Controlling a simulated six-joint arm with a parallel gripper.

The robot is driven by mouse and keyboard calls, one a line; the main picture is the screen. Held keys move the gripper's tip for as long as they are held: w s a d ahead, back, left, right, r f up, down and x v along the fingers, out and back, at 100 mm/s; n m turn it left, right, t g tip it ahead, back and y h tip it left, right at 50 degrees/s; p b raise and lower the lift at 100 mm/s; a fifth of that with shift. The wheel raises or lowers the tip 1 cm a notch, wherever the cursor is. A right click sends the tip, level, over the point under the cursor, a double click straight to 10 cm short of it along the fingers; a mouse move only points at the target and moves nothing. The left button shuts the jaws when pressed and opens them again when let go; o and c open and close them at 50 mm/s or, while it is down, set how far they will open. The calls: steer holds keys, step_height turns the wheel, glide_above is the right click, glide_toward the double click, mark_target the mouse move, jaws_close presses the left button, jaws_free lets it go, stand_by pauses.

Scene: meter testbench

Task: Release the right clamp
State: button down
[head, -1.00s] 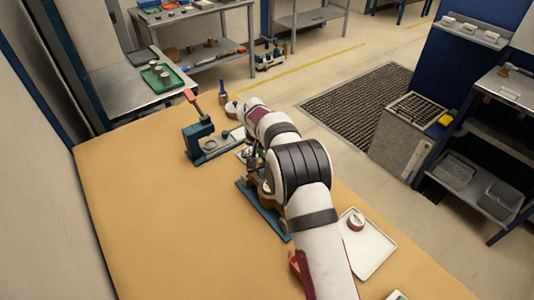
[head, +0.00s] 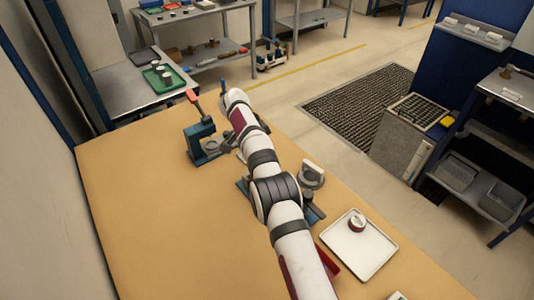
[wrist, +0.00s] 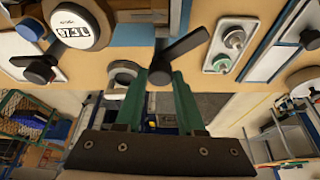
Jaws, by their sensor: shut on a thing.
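In the wrist view my gripper (wrist: 161,82) has its two green fingers closed around the lower end of a black clamp lever (wrist: 185,54). The lever slants up to the right. To its left is a round white meter (wrist: 72,24) with a display that seems to read 07.3L. A second black lever (wrist: 40,68) with a knob-like end is below that meter. In the head view my arm covers the gripper and most of the fixture (head: 315,213) under it. A blue fixture with a red-handled lever (head: 198,135) stands to the left of my arm.
A grey round part (head: 311,175) shows just right of my arm. A white tray (head: 345,258) holding a small round piece (head: 356,222) lies at the bench's right edge. The left part of the wooden bench (head: 160,220) is clear.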

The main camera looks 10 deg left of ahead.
stand_by(0.4)
steer(key=c, duration=0.5)
jaws_free()
steer(key=s+a+r, duration=0.1)
steer(key=s+a, duration=0.1)
steer(key=a, duration=0.1)
steer(key=s+a+r, duration=0.2)
steer(key=s+a, duration=0.1)
steer(key=a, duration=0.1)
steer(key=s+a+r, duration=0.1)
steer(key=s+a, duration=0.2)
steer(key=a, duration=0.1)
steer(key=shift+s+r, duration=0.2)
steer(key=shift+r, duration=0.1)
